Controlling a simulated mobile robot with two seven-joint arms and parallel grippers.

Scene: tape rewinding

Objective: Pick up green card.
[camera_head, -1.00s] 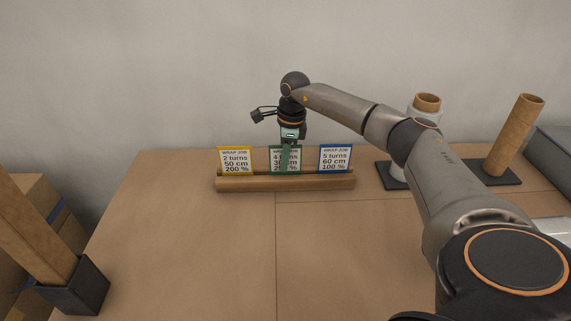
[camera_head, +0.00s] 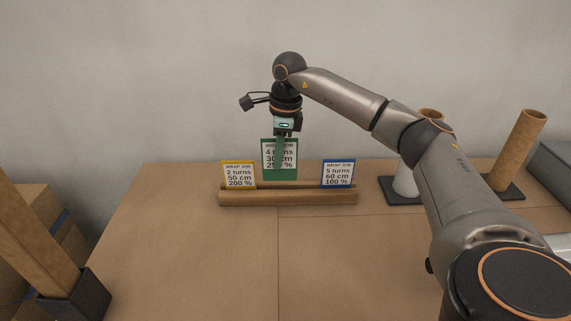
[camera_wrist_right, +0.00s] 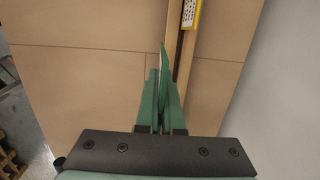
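The green card (camera_head: 267,160) hangs upright from my right gripper (camera_head: 281,143), above the middle of the wooden card holder (camera_head: 288,198). Its printed face reads WRAP JOB, 4 turns, and the gripper fingers cover part of the text. In the right wrist view the fingers (camera_wrist_right: 161,105) are closed around the green card (camera_wrist_right: 164,68), which shows nearly edge-on. A yellow card (camera_head: 239,174) and a blue card (camera_head: 338,173) stand in the holder to the left and right. My left gripper is not in view.
A white roll on a core (camera_head: 405,182) and a brown cardboard tube (camera_head: 517,150) stand on dark bases at the right. A dark post base (camera_head: 75,292) and cardboard boxes (camera_head: 38,215) are at the left. The table front (camera_head: 200,260) is clear.

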